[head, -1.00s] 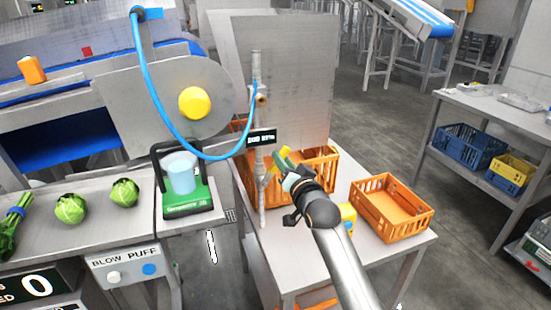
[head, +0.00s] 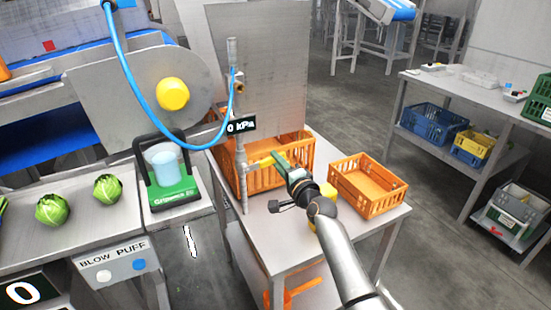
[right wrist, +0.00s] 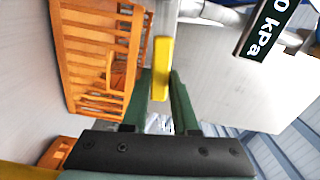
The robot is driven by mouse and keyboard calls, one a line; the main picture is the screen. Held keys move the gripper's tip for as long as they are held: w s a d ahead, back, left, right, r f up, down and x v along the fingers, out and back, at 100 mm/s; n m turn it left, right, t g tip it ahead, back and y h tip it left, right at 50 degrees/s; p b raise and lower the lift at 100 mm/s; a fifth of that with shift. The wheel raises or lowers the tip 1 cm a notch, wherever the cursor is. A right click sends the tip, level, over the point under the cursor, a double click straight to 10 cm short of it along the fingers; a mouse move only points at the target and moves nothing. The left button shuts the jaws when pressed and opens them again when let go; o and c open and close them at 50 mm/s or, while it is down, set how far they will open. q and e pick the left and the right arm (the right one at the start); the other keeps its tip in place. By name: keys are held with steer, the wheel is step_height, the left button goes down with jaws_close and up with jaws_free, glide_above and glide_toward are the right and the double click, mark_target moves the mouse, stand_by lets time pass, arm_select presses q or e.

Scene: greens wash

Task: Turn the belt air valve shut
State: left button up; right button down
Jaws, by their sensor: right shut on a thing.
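My right gripper (head: 279,161), with green fingers, is shut on this handle. In the right wrist view the yellow handle (right wrist: 161,68) lies between the two fingers (right wrist: 162,90). The pressure display (head: 241,125) on the pipe reads 0 kPa. My left gripper is not in view.
An orange crate (head: 292,179) stands right behind the pipe, and a second orange crate (head: 369,185) stands to the right. A blue hose (head: 150,105) loops down to the pipe.

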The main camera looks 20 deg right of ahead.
steer(key=shift+f+m, duration=0.65)
steer(key=shift+m, duration=0.25)
steer(key=c, duration=0.7)
jaws_free()
steer(key=s, duration=1.2)
steer(key=shift+s+d, duration=0.25)
